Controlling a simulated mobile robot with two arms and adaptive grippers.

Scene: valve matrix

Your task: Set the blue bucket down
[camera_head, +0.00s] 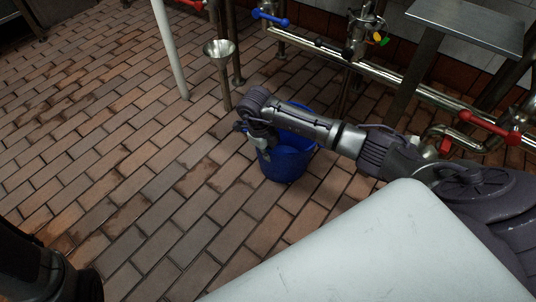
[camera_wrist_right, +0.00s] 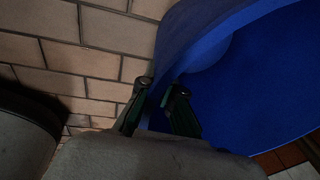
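The blue bucket (camera_head: 286,162) is below my right forearm in the head view, upright or nearly so, on or just above the tiled floor. I cannot tell if its base touches the tiles. My right gripper (camera_head: 259,143) is at its left rim. In the right wrist view, the two fingers of the right gripper (camera_wrist_right: 156,96) are on either side of the wall of the blue bucket (camera_wrist_right: 245,75), closed on it. The arm hides part of the bucket's opening. My left arm shows dark at the lower left of the head view; its gripper is out of frame.
A metal funnel on a post (camera_head: 220,50) and a white pole (camera_head: 170,50) stand behind the bucket. Pipes with a blue valve handle (camera_head: 270,17) and a red valve handle (camera_head: 489,127) run along the wall. The brown tiled floor (camera_head: 110,150) at left is clear.

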